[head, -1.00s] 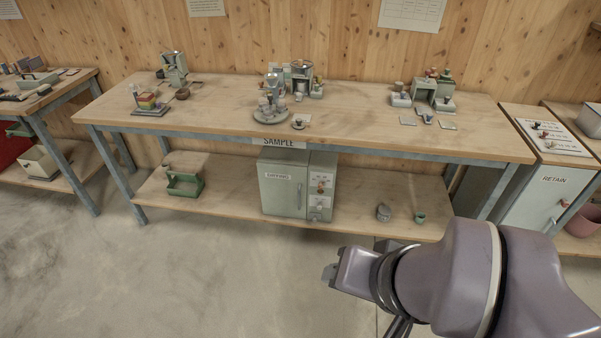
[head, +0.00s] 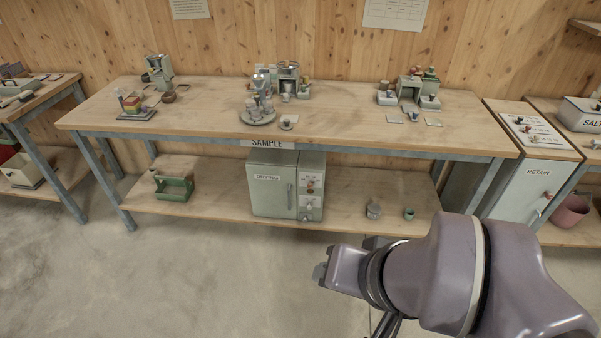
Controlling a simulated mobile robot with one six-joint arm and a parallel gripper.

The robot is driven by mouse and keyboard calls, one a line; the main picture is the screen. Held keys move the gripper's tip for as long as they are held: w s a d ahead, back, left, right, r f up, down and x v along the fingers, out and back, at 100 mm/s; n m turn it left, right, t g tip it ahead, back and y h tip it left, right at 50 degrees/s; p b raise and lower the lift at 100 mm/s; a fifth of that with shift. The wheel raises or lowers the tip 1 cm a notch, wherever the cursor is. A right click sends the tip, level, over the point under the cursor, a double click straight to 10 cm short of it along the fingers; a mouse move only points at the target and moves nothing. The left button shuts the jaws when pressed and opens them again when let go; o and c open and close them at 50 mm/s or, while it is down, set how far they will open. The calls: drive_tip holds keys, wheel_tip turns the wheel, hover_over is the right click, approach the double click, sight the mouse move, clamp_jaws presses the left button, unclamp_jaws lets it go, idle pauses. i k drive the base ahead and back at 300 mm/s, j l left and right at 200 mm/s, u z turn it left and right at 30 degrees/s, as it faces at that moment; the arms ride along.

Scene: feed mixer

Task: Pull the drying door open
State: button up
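The drying door (head: 268,190) is the pale green front of a small cabinet on the lower shelf of the middle bench. It carries a label reading DRYING and looks shut. Its upright handle (head: 289,196) is at the door's right edge. To the right of the door is a control panel (head: 311,187) with knobs. My gripper (head: 322,272) is in front of the bench, lower in the picture than the door and to its right. It points left and is apart from the door. Whether its fingers are open or shut does not show clearly.
The bench top (head: 210,118) above overhangs the cabinet. A RETAIN cabinet (head: 527,190) is farther right. The floor (head: 190,270) in front is clear.

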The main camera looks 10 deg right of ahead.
sight(272, 189)
drive_tip(key=i+l+u, duration=0.35)
drive_tip(key=i+l, duration=0.25)
drive_tip(key=i, duration=0.3)
drive_tip(key=i+l+u, duration=0.35)
drive_tip(key=i+l, duration=0.45)
drive_tip(key=i, duration=0.05)
